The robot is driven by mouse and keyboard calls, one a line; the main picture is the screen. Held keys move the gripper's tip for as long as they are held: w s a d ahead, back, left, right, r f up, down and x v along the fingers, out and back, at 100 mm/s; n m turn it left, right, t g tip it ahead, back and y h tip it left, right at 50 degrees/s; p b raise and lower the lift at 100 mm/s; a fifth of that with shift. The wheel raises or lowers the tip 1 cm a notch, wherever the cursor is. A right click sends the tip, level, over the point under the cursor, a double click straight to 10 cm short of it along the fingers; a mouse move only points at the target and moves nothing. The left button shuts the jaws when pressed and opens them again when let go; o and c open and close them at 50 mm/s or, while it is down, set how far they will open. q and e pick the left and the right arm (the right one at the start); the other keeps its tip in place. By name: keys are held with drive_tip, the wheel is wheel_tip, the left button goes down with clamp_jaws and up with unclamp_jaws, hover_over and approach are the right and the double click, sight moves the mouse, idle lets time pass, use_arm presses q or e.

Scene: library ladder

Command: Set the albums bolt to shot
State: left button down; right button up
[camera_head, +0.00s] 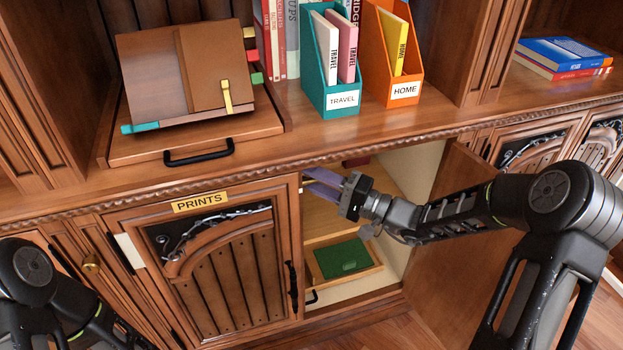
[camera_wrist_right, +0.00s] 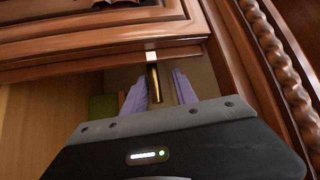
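A brass bolt (camera_wrist_right: 155,82) with a pale tip or bracket at its upper end shows in the right wrist view, at the edge of a wooden door (camera_wrist_right: 100,50). My right gripper (camera_head: 324,182) reaches into the open cabinet bay beside the top of the PRINTS door (camera_head: 225,265). Its two purple fingers, also in the right wrist view (camera_wrist_right: 162,92), are apart. The bolt lies between them, closer to the left finger; I cannot tell whether they touch. No albums label is readable. My left arm shows at the lower left; its gripper is out of view.
The right-hand door (camera_head: 455,240) stands open, under my right arm. Inside the bay are a green book (camera_head: 343,258) and a shelf. Above, the counter holds a book stand (camera_head: 185,70), a teal TRAVEL file (camera_head: 335,70) and an orange HOME file (camera_head: 393,55).

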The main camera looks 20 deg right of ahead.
drive_tip(key=shift+f, duration=0.15)
drive_tip(key=v, duration=0.8)
drive_tip(key=shift+p, duration=0.35)
